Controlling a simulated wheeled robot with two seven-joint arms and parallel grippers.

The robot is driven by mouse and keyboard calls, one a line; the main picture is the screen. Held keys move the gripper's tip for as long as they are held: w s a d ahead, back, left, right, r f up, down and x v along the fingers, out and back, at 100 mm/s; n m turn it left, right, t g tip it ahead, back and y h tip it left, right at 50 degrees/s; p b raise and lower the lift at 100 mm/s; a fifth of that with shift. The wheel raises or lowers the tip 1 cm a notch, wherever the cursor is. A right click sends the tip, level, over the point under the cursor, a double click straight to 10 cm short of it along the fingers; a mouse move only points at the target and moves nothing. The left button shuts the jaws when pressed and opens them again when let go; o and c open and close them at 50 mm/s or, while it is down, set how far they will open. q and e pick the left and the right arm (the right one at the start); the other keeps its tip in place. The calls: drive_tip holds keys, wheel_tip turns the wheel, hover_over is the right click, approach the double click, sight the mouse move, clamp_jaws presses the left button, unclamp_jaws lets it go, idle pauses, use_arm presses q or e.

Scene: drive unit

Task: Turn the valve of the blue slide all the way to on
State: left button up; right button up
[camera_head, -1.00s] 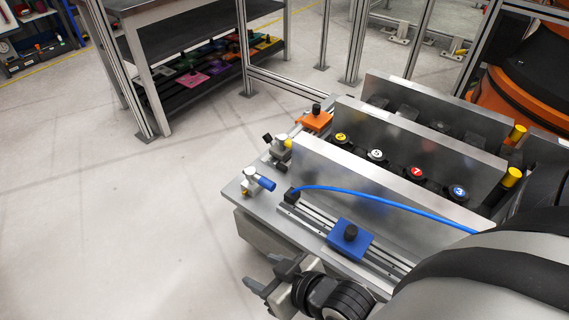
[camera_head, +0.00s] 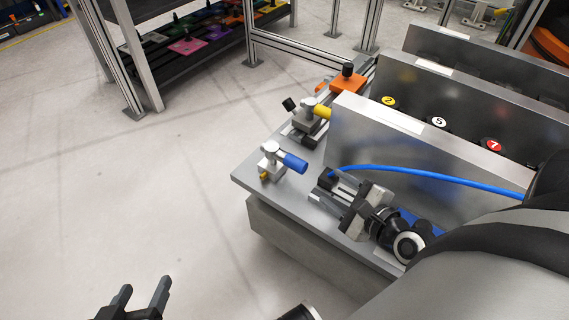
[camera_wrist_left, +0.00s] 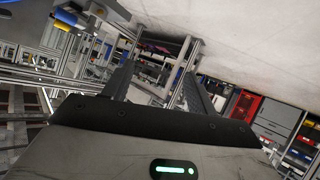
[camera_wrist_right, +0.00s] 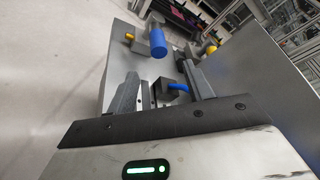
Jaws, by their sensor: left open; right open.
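The valve with the blue handle (camera_head: 293,162) stands on the near left corner of the grey plate; its silver body has a small yellow part below. The handle also shows in the right wrist view (camera_wrist_right: 158,45), ahead of the fingertips. My right gripper (camera_head: 322,190) is open over the plate, right of and nearer than the valve, apart from it. The blue hose (camera_head: 430,176) ends in a black fitting near its fingers. The blue slide (camera_head: 433,228) is mostly hidden behind my right gripper and wrist. My left gripper (camera_head: 140,295) is open and empty over the floor at the lower left.
A valve with a yellow handle (camera_head: 322,111) and the orange slide (camera_head: 348,82) sit farther back on the plate. An upright metal panel (camera_head: 400,140) stands right of the valves. A shelf with coloured parts (camera_head: 190,45) is behind. The floor at left is clear.

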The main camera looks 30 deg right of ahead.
sight(293, 162)
drive_tip(key=b+x, duration=0.2)
drive_tip(key=x, duration=1.2)
drive_tip(key=shift+a+f, duration=0.2)
drive_tip(key=shift+w+f+b, duration=0.1)
drive_tip(key=shift+w+b, duration=0.2)
drive_tip(key=shift+w, duration=0.35)
use_arm(q)
drive_tip(key=shift+s+d+r+t+h, duration=0.1)
drive_tip(key=shift+d+r+t+h, duration=0.2)
drive_tip(key=shift+r, duration=0.2)
drive_tip(key=shift+s+d+r+t+h, duration=0.1)
drive_tip(key=shift+d+r+t+h, duration=0.1)
drive_tip(key=shift+r+t, duration=0.25)
